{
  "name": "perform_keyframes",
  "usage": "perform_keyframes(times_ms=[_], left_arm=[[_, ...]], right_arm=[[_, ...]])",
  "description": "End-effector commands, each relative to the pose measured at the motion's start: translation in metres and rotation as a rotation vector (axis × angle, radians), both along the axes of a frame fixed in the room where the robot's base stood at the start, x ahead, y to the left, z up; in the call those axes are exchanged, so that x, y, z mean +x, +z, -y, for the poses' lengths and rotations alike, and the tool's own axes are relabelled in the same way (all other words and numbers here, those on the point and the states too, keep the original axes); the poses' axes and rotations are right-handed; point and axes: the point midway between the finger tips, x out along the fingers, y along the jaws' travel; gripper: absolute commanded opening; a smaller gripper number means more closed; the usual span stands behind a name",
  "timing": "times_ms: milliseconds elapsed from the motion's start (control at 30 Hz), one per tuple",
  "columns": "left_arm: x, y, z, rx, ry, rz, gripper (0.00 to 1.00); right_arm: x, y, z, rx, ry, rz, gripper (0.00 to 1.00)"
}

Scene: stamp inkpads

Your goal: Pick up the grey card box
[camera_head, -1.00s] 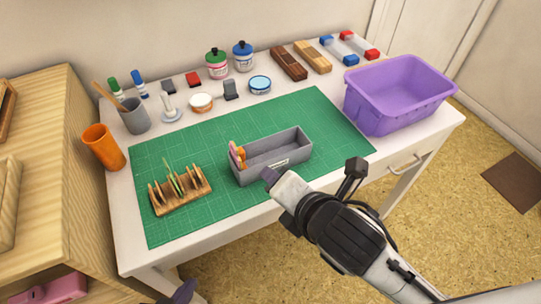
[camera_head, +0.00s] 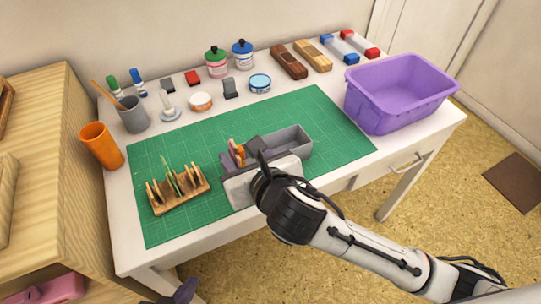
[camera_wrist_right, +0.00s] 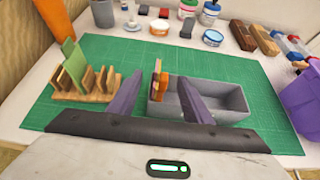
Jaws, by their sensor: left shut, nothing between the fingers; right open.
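The grey card box (camera_head: 303,152) stands on the green cutting mat (camera_head: 320,112); a few orange and pink cards (camera_head: 236,152) stand at its left end. My right gripper (camera_head: 239,156) is open above the box's left end and hides part of it. In the right wrist view, the box (camera_wrist_right: 236,101) lies right of centre. The right gripper's fingers (camera_wrist_right: 156,97) straddle the box's left end, one left of it and one over its inside; the cards show between them. My left gripper (camera_head: 182,293) is shut and empty at the bottom edge, below the table front.
A wooden rack (camera_head: 180,200) with thin upright pieces stands left of the box. An orange cup (camera_head: 101,146) and a grey pen cup (camera_head: 133,115) are at the left. A purple bin (camera_head: 400,95) stands at the right. Ink pots and stamps line the back.

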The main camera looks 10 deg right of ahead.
Motion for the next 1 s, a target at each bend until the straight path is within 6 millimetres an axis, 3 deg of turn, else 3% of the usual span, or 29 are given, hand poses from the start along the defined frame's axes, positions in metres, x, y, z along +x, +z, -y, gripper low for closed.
perform_keyframes(times_ms=[67,200,467,500,767,1000], left_arm=[[-0.001,-0.006,0.0,0.002,-0.001,-0.004,0.0],[-0.002,-0.007,0.0,0.002,-0.003,-0.004,0.0],[0.0,-0.004,0.001,0.002,-0.004,0.0,0.0],[0.0,-0.004,0.001,0.002,-0.004,0.0,0.0],[0.0,-0.004,0.001,0.001,-0.004,0.0,0.0],[0.0,-0.004,0.002,0.0,-0.003,0.001,0.0]], right_arm=[[0.009,-0.013,-0.004,0.001,-0.003,-0.002,0.45],[0.023,-0.019,-0.008,0.001,0.0,0.0,0.45],[0.026,-0.02,-0.01,0.002,0.0,0.001,0.45],[0.026,-0.02,-0.009,0.002,0.0,0.001,0.43],[0.026,-0.02,-0.009,0.0,0.0,0.0,0.0],[0.026,-0.02,-0.009,0.0,0.0,0.0,0.0]])
